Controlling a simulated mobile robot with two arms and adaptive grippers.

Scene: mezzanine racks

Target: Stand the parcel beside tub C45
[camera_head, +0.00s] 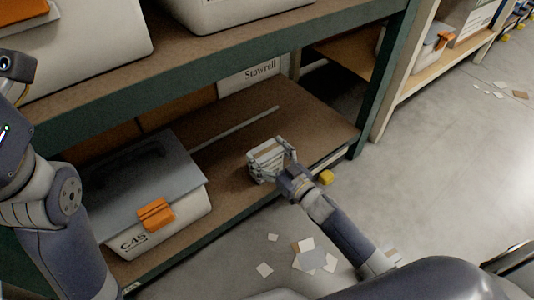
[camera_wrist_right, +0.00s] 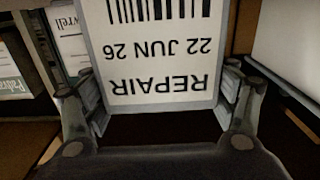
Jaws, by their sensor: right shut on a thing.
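Tub C45 (camera_head: 155,226) is a white tub with a grey lid and an orange latch, on the lower shelf at the left. The parcel (camera_head: 265,161) is a small pale box over the same shelf, to the right of the tub with bare board between them. My right gripper (camera_head: 273,161) is shut on the parcel. In the right wrist view the parcel (camera_wrist_right: 157,55) sits between both fingers, its label reading REPAIR, 22 JUN 26, upside down. I cannot tell whether its base touches the shelf. My left arm shows at the left, but its gripper does not.
The green upper shelf beam (camera_head: 235,76) runs above the lower shelf board (camera_head: 312,120). White tubs stand on the upper shelf. A Stowrell sign (camera_head: 250,75) is at the back. Paper scraps (camera_head: 314,259) and a yellow block (camera_head: 326,177) are by the front edge.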

